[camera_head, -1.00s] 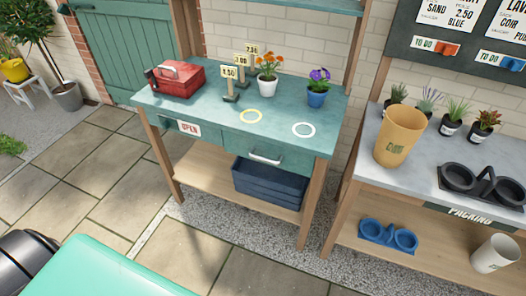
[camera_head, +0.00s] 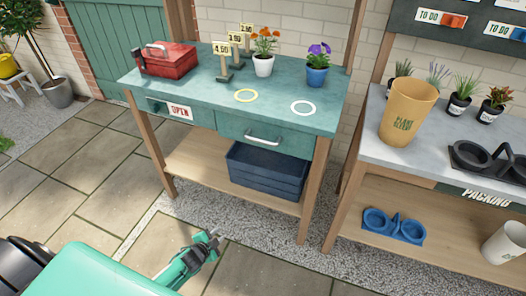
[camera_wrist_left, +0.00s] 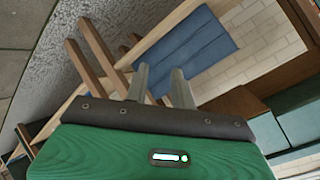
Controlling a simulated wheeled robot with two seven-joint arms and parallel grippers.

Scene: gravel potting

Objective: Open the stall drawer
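The stall (camera_head: 195,101) has a green worktop on wooden legs. Its drawer (camera_head: 230,128) sits under the right part of the worktop, with its front flush and shut. A pale bar handle (camera_head: 263,139) is fixed to the drawer front. My left gripper (camera_head: 216,234) is low over the paving in front of the stall, below and left of the handle, and apart from it. In the left wrist view its two fingers (camera_wrist_left: 160,76) stand apart with nothing between them. Teal panels show at the right there; I cannot tell whether they include the drawer. My right gripper is not in view.
A blue crate (camera_head: 265,174) stands on the lower shelf beneath the drawer. A red toolbox (camera_head: 168,62), price signs and two potted flowers stand on the worktop. A packing table (camera_head: 380,150) is at the right. Paving (camera_head: 95,165) before the stall is clear.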

